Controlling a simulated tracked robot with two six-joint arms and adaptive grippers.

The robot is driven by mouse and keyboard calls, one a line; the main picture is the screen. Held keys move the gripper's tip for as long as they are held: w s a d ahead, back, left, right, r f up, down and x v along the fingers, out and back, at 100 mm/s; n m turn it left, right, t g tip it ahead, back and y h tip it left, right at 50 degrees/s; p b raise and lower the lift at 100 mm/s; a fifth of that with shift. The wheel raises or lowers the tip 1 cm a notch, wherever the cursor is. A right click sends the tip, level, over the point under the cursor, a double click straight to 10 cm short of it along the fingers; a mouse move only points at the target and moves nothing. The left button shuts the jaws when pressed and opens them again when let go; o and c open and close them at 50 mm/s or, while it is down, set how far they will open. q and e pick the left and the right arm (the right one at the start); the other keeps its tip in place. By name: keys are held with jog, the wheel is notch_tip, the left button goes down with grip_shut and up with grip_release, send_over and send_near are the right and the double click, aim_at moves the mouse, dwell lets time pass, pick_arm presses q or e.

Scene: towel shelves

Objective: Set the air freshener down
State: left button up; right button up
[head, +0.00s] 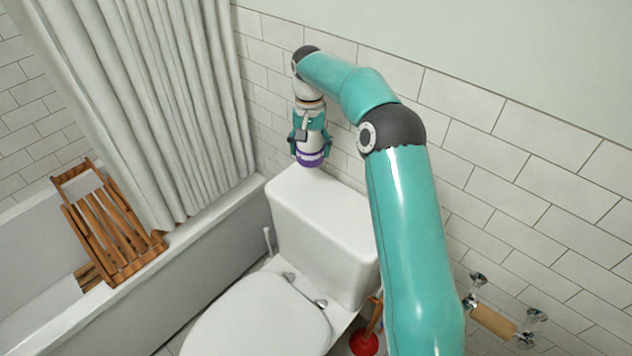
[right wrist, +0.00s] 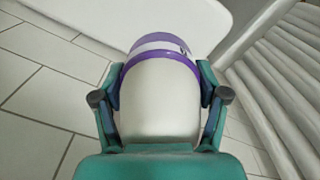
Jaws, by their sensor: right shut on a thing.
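The air freshener (head: 312,152) is a white can with a purple band near its lower end. In the head view it is upright at the back left corner of the toilet tank lid (head: 322,196). I cannot tell whether its base touches the lid. My right gripper (head: 309,140) comes from above and is shut on the can. In the right wrist view the can (right wrist: 160,98) sits between the two fingers of the gripper (right wrist: 160,97). My left gripper is not in view.
The toilet seat lid (head: 262,318) is down in front of the tank. A tiled wall (head: 500,150) stands behind. A white curtain (head: 150,100) and a bathtub with a wooden rack (head: 108,225) are at left. A paper roll holder (head: 493,320) is at lower right. The rest of the tank lid is clear.

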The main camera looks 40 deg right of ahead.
aim_at(311, 189)
notch_tip(311, 189, down, 11)
jog(key=shift+f+p, duration=0.1)
jog(key=shift+p, duration=0.25)
jog(key=o, duration=1.5)
jog(key=shift+f, duration=0.1)
notch_tip(311, 189, up, 12)
jog(key=shift+r, duration=0.1)
